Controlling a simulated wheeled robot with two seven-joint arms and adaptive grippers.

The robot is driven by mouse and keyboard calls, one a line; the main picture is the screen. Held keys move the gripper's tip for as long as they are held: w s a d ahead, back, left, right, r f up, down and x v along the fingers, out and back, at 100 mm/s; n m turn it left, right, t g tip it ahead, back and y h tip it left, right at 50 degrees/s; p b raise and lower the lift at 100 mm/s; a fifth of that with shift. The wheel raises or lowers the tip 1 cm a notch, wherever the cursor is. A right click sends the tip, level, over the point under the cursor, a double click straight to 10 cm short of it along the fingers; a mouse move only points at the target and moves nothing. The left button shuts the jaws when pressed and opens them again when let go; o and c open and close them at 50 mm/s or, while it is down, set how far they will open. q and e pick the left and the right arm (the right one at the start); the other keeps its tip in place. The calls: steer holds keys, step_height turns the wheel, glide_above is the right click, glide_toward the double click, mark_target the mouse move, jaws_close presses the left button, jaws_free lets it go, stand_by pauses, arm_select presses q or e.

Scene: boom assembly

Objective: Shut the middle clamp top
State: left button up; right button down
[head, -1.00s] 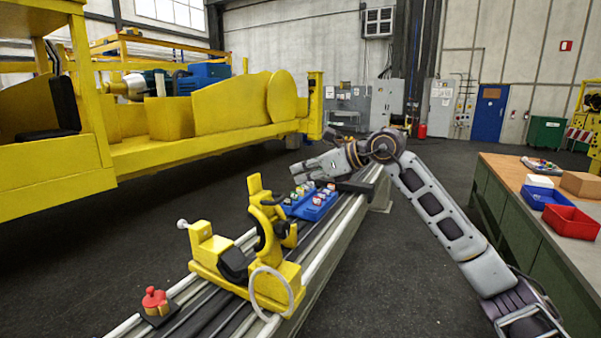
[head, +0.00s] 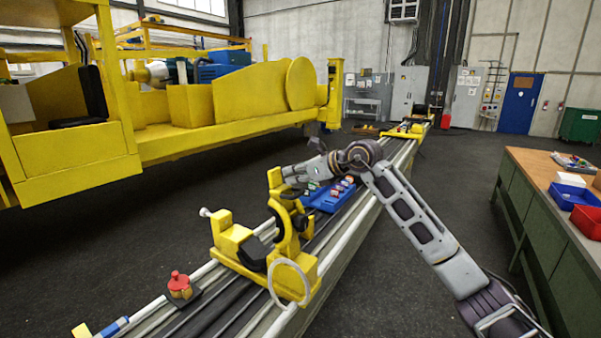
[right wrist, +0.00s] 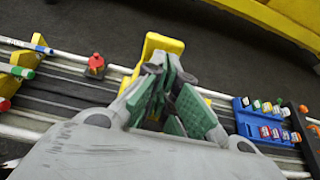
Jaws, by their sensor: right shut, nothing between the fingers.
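The middle clamp is a yellow fixture (head: 232,240) on the rails, with a dark pad in its seat and a pale ring at its front. Its clamp top (head: 275,182) stands raised and upright, a yellow piece with a dark curved lining. In the right wrist view, a yellow part of the clamp (right wrist: 165,42) shows just beyond the fingers. My right gripper (head: 287,178) is shut and empty, beside the upper end of the clamp top; I cannot tell whether it touches. Its green-padded fingers (right wrist: 168,92) partly hide the clamp. My left gripper is out of view.
A blue tray (head: 325,200) with several small bottles sits on the rails behind the clamp. A red knobbed part (head: 179,285) stands on the near side. Another yellow clamp (head: 405,132) is at the far end. A workbench (head: 535,165) with bins stands right.

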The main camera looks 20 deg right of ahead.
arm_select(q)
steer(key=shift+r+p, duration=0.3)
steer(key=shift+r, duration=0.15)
arm_select(e)
steer(key=shift+w+a+f, duration=0.15)
steer(key=shift+w+a, duration=0.55)
steer(key=shift+w, duration=0.2)
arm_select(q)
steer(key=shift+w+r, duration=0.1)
